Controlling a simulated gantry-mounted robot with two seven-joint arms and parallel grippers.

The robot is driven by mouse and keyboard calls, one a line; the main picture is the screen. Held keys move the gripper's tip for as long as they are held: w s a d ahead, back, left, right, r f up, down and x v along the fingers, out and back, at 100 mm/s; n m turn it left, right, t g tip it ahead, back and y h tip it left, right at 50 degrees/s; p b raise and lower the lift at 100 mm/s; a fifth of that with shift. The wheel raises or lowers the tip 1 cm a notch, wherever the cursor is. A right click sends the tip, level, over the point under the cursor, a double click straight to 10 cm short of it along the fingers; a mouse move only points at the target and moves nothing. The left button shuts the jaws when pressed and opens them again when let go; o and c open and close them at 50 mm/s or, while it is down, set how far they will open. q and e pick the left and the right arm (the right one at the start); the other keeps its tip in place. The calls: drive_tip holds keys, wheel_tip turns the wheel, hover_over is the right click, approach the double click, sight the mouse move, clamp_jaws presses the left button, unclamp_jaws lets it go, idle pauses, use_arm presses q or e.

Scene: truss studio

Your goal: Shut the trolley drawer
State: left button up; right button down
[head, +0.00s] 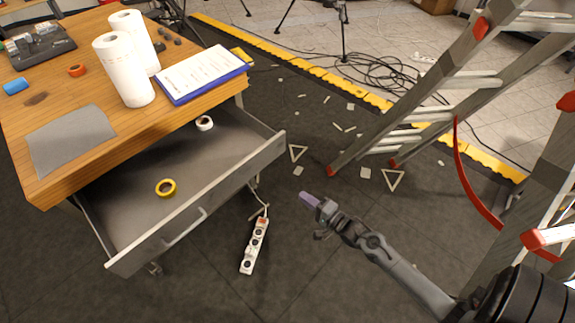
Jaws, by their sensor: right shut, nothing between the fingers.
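The trolley drawer (235,158) is pulled far out from under the wooden top of the trolley (75,95). Its grey front carries a bar handle (185,229). A yellow tape roll (166,188) and a white tape roll (204,123) lie inside it. My right gripper (305,197) is shut and empty, to the right of the drawer front and apart from it. My left gripper is not in view.
Paper rolls (125,70), a blue-edged clipboard (202,73) and a grey cloth (70,140) are on the top. A power strip (254,246) lies on the floor before the drawer. A ladder (430,95) stands at right, near tangled cables (380,72).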

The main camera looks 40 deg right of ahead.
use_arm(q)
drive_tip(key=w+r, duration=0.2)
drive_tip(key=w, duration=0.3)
use_arm(e)
drive_tip(key=w+r, duration=0.4)
drive_tip(key=w, duration=0.2)
drive_tip(key=b, duration=0.3)
approach(263, 159)
drive_tip(key=shift+t, duration=0.3)
drive_tip(key=w, duration=0.5)
drive_tip(key=shift+w+a+f, duration=0.1)
drive_tip(key=shift+a+f, duration=0.05)
drive_tip(key=shift+f, duration=0.2)
drive_tip(key=shift+w, duration=0.8)
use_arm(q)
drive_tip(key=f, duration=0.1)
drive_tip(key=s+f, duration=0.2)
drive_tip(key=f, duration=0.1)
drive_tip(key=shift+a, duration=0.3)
use_arm(e)
drive_tip(key=shift+a, duration=0.1)
drive_tip(key=shift+w, duration=0.15)
